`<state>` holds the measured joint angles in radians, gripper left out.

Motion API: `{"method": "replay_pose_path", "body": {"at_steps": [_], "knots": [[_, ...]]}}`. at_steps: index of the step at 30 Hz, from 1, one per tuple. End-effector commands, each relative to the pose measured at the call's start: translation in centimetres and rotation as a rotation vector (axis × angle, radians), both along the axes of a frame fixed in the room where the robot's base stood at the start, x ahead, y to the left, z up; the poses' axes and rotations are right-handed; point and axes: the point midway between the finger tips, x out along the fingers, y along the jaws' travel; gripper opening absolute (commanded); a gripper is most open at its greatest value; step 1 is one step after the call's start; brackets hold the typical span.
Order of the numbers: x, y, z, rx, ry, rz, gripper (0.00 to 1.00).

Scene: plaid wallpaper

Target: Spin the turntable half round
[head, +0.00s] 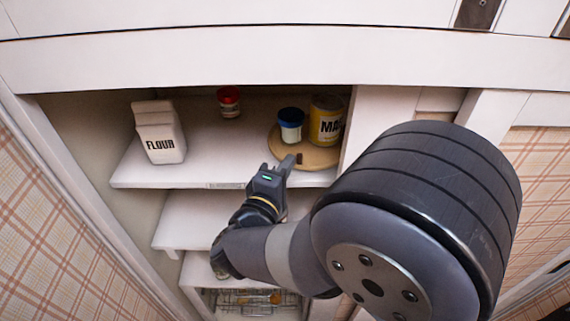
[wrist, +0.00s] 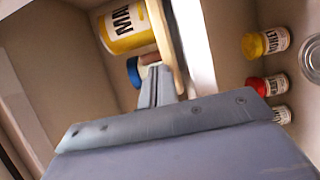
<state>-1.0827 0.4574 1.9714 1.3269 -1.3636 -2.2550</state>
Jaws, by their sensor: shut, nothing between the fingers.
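The turntable (head: 318,155) is a round wooden disc on the right of the upper cupboard shelf. A blue-lidded jar (head: 290,125) and a yellow can marked "MA" (head: 326,122) stand on it. A small brown peg (head: 299,158) shows near its front edge. My gripper (head: 280,165) is shut and empty, with its tips at the disc's front edge. In the wrist view, the tips of my gripper (wrist: 157,85) are close to the brown peg (wrist: 149,58) and the turntable's edge (wrist: 166,45); I cannot tell if they touch.
A flour carton (head: 160,132) stands at the shelf's left, and a red-lidded jar (head: 229,101) at the back. Cupboard walls close both sides. The shelf's middle is clear. The wrist view also shows jars with yellow (wrist: 254,45) and red (wrist: 258,86) lids.

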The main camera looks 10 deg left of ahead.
Motion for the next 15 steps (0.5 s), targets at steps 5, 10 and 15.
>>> {"method": "replay_pose_path", "body": {"at_steps": [5, 10, 15], "knots": [[-0.05, -0.27, 0.03, -0.002, 0.000, 0.037, 0.00], [-0.09, -0.53, 0.03, -0.001, 0.001, 0.075, 0.00], [-0.15, -0.76, 0.03, -0.002, 0.000, 0.120, 0.00]]}}
